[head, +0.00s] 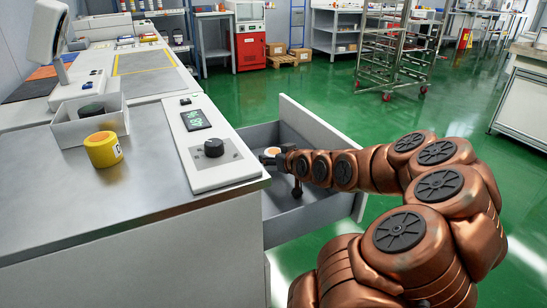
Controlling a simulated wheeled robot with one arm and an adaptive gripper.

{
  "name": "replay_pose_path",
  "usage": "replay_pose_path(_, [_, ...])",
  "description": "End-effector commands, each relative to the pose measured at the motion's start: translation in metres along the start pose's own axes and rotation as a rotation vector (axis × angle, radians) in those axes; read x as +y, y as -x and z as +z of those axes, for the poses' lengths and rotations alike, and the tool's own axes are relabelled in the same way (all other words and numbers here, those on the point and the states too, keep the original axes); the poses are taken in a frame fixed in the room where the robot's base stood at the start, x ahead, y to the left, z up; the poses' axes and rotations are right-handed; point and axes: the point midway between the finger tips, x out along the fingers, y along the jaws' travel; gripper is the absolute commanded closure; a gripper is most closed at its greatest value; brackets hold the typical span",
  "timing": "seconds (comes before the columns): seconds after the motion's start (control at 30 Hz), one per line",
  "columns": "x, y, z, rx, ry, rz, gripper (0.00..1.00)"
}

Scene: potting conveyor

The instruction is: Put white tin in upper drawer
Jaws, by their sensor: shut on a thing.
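The white tin (273,151) shows as a small pale round rim with an orange top, just past the counter's right edge. My gripper (270,159) is shut on it, and its fingers hide much of the tin's side. Gripper and tin are over the open drawer (318,150), within its outline. The drawer is grey inside with a pale front panel and is pulled out to the right of the counter. I cannot tell whether the tin touches the drawer floor. My arm reaches in from the right across the drawer's front panel.
On the steel counter (110,195) stand a yellow tin (103,149), a white open box (62,131) with a dark tin (91,110) in it, and a panel with a black knob (214,148). A wheeled rack (395,50) stands far back. Green floor behind the drawer is clear.

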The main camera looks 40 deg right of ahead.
Motion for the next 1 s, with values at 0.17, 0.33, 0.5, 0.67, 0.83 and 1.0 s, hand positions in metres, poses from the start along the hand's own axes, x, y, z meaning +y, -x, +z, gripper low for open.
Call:
replay_pose_path(0.17, [-0.001, -0.002, 0.006, -0.009, -0.003, -0.004, 0.36])
replay_pose_path(0.33, [-0.002, -0.002, 0.008, -0.012, -0.004, -0.006, 0.19])
replay_pose_path(0.5, [-0.003, -0.003, 0.009, -0.014, -0.005, -0.007, 0.15])
replay_pose_path(0.67, [-0.003, -0.003, 0.010, -0.017, -0.006, -0.008, 0.15])
replay_pose_path(0.83, [-0.003, -0.001, 0.006, -0.018, -0.006, -0.009, 0.15])
replay_pose_path(1.0, [-0.004, 0.004, -0.004, -0.014, -0.003, -0.008, 0.15])
